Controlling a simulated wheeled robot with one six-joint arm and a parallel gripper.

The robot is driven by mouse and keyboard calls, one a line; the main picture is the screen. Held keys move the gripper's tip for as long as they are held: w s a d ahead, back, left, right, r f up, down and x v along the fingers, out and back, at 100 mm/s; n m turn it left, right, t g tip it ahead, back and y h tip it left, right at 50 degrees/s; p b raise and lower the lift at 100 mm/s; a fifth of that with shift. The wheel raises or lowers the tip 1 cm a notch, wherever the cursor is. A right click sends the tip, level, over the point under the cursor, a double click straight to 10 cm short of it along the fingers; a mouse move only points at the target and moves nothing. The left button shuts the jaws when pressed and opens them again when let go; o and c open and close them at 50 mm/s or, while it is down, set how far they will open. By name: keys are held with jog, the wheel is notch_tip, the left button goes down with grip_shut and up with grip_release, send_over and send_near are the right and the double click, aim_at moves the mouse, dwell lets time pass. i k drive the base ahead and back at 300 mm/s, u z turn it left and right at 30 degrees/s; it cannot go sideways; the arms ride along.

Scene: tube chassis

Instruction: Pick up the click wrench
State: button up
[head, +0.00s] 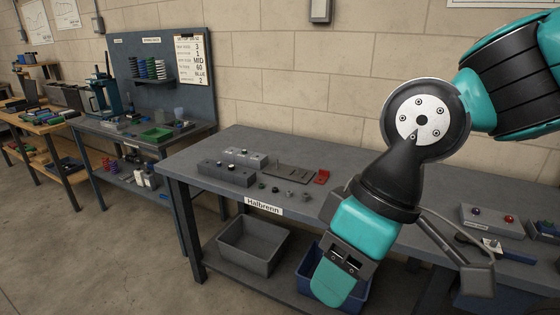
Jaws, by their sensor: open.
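I cannot single out the click wrench with certainty. A narrow tool-like item with a pale part and a blue part (496,247) lies at the right of the grey workbench (240,142), partly hidden by my wrist; it may be the wrench. My gripper (331,284) hangs in front of the bench's front edge, pointing down and seen from its side. It is open, with nothing visible in it, and it is apart from the items on the bench.
Grey blocks (226,173), a dark plate, a red piece (322,177) and small dark parts lie on the bench. A grey box with coloured knobs (489,219) stands at the right. Grey (250,246) and blue bins sit below. Floor at left is free.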

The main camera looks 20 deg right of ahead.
aim_at(460, 240)
jog(key=z, duration=0.05)
jog(key=k, duration=0.15)
jog(key=z, duration=1.5)
jog(key=k, duration=0.55)
jog(key=u, duration=0.9)
jog(key=i, duration=1.25)
jog(key=z, duration=0.4)
